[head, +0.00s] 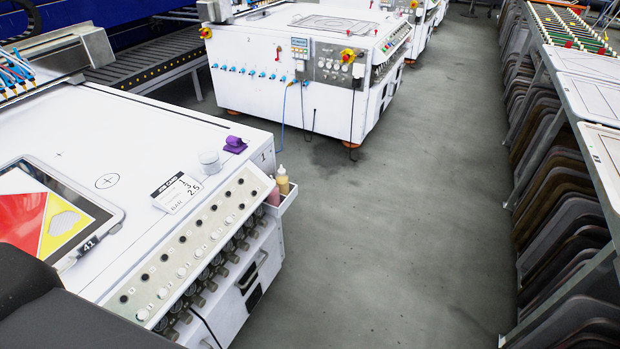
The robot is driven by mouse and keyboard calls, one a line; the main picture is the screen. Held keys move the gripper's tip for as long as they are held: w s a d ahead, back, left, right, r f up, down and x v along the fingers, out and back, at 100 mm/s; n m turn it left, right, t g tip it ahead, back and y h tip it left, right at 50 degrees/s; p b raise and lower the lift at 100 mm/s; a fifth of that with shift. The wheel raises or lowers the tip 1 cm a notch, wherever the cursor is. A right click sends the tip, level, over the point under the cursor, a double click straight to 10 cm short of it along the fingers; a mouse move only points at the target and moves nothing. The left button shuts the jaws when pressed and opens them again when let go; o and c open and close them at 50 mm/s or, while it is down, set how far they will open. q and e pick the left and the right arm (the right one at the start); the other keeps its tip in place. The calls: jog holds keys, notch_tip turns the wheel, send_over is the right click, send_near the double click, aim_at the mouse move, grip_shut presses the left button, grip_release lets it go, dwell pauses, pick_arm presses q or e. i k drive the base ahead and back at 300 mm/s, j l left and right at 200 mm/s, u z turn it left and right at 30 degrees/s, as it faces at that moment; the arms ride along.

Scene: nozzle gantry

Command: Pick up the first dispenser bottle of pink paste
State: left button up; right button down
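A dispenser bottle of pink paste (273,195) stands in a small white side holder (288,201) at the right end of the near white machine (140,140). Its lower part is hidden by the holder and the machine's edge. A bottle of yellow paste (283,182) with a pale nozzle stands right beside it in the same holder. Neither of my grippers shows in the head view.
On the machine top are a purple object (235,145), a white round container (210,162), a label card (177,192) and a framed panel (48,215). Grey floor (400,200) is clear between the machine and the rack (565,150) at right. Another machine (280,90) stands behind.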

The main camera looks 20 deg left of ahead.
aim_at(273, 199)
jog(key=i+l+z, duration=0.1)
jog(key=i, duration=1.25)
jog(key=i+u, duration=0.35)
jog(key=i+l+u, duration=0.15)
jog(key=u, duration=0.25)
jog(key=i+l+u, duration=0.2)
jog(key=u, duration=0.15)
jog(key=i+l+u, duration=0.2)
jog(key=u, duration=0.3)
jog(key=i+l+u, duration=0.15)
jog(key=l+u, duration=0.3)
jog(key=i+l+u, duration=0.1)
jog(key=l+u, duration=0.15)
jog(key=u, duration=0.25)
jog(key=l+u, duration=0.95)
jog(key=k+l, duration=0.05)
jog(key=l, duration=0.05)
